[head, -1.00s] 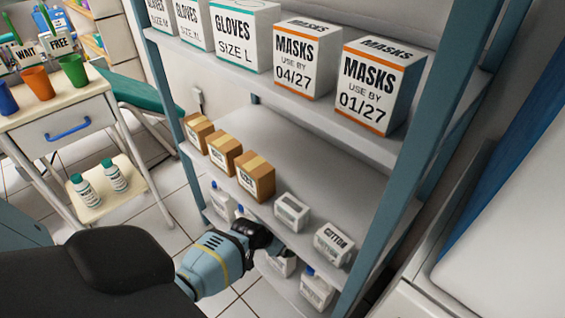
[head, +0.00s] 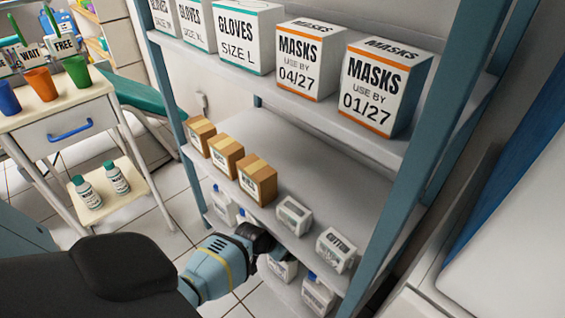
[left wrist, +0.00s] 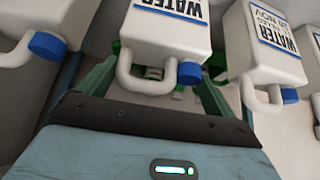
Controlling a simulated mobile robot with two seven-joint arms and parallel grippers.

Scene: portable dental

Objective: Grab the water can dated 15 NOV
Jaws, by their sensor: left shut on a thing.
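Several white water cans with blue caps stand on the low shelf. In the head view, one stands at the left (head: 222,207) and others stand to the right of my gripper (head: 282,267). My left gripper (head: 268,246) reaches in among them. In the left wrist view, my gripper's green fingers (left wrist: 158,88) are shut on the middle water can (left wrist: 172,38) at its handle side. Its label reads WATER upside down; its date is out of view. My right gripper is not in view.
The shelf above the cans holds brown boxes (head: 257,181) and small white boxes (head: 337,250). Glove and mask boxes (head: 383,90) stand higher. A blue shelf post (head: 400,200) rises right of the cans. A trolley (head: 35,118) stands left.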

